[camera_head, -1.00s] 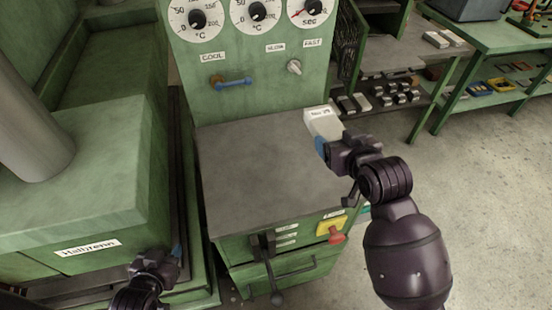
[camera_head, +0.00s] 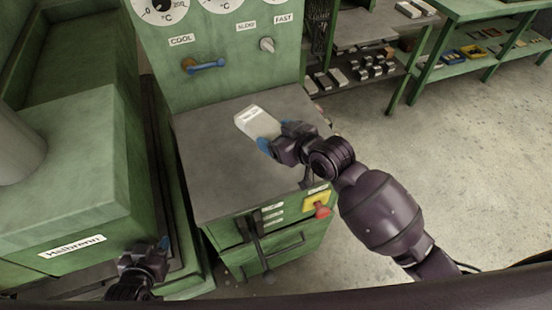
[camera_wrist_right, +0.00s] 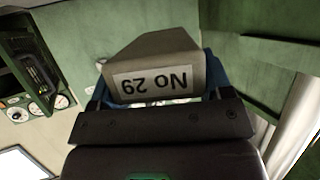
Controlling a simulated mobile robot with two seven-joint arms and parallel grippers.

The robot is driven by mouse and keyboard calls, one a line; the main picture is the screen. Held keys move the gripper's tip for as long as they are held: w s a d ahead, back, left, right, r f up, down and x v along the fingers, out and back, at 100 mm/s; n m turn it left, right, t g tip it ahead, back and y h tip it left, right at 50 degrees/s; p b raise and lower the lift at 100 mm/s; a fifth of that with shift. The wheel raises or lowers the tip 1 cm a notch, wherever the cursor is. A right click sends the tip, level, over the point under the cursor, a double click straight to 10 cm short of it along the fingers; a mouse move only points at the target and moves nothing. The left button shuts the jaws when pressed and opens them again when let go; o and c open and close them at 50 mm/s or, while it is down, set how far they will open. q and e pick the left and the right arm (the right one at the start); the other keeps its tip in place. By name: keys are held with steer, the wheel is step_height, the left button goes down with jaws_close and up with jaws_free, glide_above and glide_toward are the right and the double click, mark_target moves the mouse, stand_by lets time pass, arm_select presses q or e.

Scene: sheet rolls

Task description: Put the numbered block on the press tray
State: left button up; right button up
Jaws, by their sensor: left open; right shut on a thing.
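The numbered block (camera_head: 256,120) is pale grey with a white label. In the right wrist view the block (camera_wrist_right: 160,65) shows its label upside down, reading "No 29". My right gripper (camera_head: 268,142) is shut on the block, over the press tray. The press tray (camera_head: 215,170) is the flat grey top of the green machine. I cannot tell whether the block touches it. My left gripper (camera_head: 160,250) is open and empty at the lower left, beside the green "Halbrenn" machine.
The control panel (camera_head: 220,60) with dials, a blue-handled lever (camera_head: 207,66) and a knob stands behind the tray. A red button (camera_head: 321,209) is on the front right. Shelves with several blocks (camera_head: 365,68) stand at the back right. The left half of the tray is bare.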

mark_target(277, 167)
step_height(277, 167, down, 10)
steer(key=shift+r+b, duration=0.15)
steer(key=shift+b, duration=0.3)
steer(key=o, duration=1.2)
steer(key=shift+f, duration=0.2)
steer(key=shift+r, duration=0.2)
steer(key=v, duration=1.2)
steer(key=shift+d+f, duration=0.1)
